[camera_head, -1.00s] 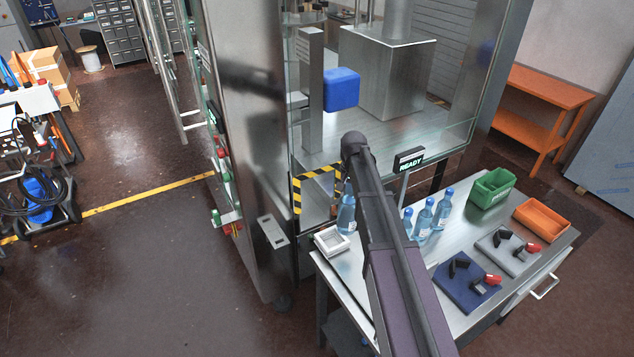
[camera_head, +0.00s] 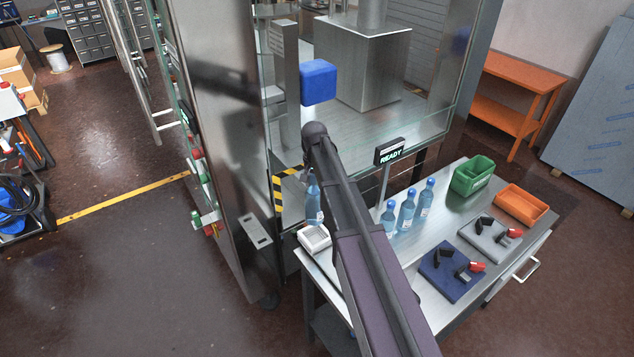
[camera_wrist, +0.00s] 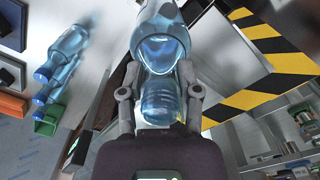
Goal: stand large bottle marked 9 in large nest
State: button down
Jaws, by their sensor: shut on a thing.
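My gripper (camera_wrist: 160,92) is shut on a translucent blue bottle (camera_wrist: 158,25), which fills the middle of the wrist view with its narrow neck end towards my wrist. In the head view the held bottle (camera_head: 313,205) looks roughly upright, between the bench's left end and the machine's striped edge; my arm partly covers it. Any number on it is unreadable. Several other blue bottles, such as this one (camera_head: 407,210), stand on the bench to the right of my arm. I cannot make out a nest in either view.
Yellow-black stripes (camera_wrist: 262,65) border the machine opening close to the held bottle. On the steel bench are a white tray (camera_head: 314,238), a READY sign (camera_head: 390,152), a green bin (camera_head: 472,176), an orange bin (camera_head: 521,205) and a blue board (camera_head: 452,272). A blue block (camera_head: 318,82) shows inside the machine.

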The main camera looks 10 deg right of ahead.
aim_at(315, 195)
dwell(0.3)
jog(key=shift+s, duration=0.1)
jog(key=shift+f+b, duration=0.3)
jog(key=shift+f, duration=0.05)
jog(key=shift+d+f+b, duration=0.1)
jog(key=shift+f+b, duration=4.5)
dwell(0.8)
jog(key=shift+c, duration=1.1)
grip_release()
jog(key=shift+s, duration=0.1)
jog(key=shift+r, duration=0.2)
notch_tip(315, 195, up, 10)
jog(key=p, duration=1)
jog(key=shift+f, duration=0.2)
